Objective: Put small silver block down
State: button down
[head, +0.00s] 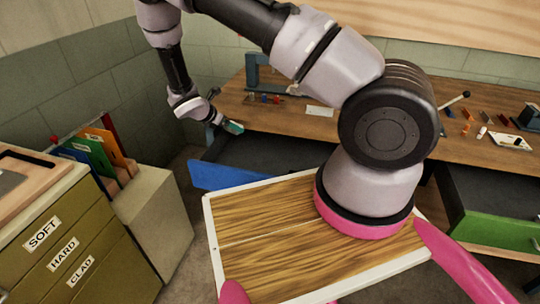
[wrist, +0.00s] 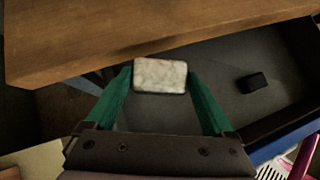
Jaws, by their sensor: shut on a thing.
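The small silver block (wrist: 160,76) is a pale, mottled rectangular piece in the wrist view. My gripper (head: 233,127) has green fingers that are shut on it from both sides. In the wrist view the fingers of my gripper (wrist: 160,88) press its left and right edges. The block is held in the air above an open drawer (wrist: 215,70) with a dark inside, near the wooden bench edge. In the head view the block is too small to make out clearly at the fingertips.
The drawer has a blue front (head: 228,177) and holds a small black block (wrist: 252,82). The wooden workbench (head: 285,118) stands directly behind it, with small parts on top. A green-fronted drawer (head: 490,220) is open at right. A labelled cabinet (head: 85,245) stands at left.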

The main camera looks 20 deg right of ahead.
notch_tip(320, 180, down, 13)
jog(key=shift+d+f, duration=0.1)
jog(key=shift+f, duration=0.1)
jog(key=shift+w+d+r, duration=0.15)
jog(key=shift+w+d, duration=0.3)
jog(key=shift+w, duration=0.2)
jog(key=shift+w+d+r, duration=0.1)
jog(key=shift+w+d, duration=0.3)
jog(key=shift+w, duration=0.2)
jog(key=shift+w+d, duration=0.4)
jog(key=shift+w, duration=0.25)
jog(key=w+d, duration=0.2)
jog(key=w, duration=0.1)
jog(key=shift+d, duration=0.1)
jog(key=shift+f, duration=0.6)
jog(key=shift+f, duration=0.1)
grip_release()
jog(key=shift+s, duration=0.1)
jog(key=shift+a, duration=0.2)
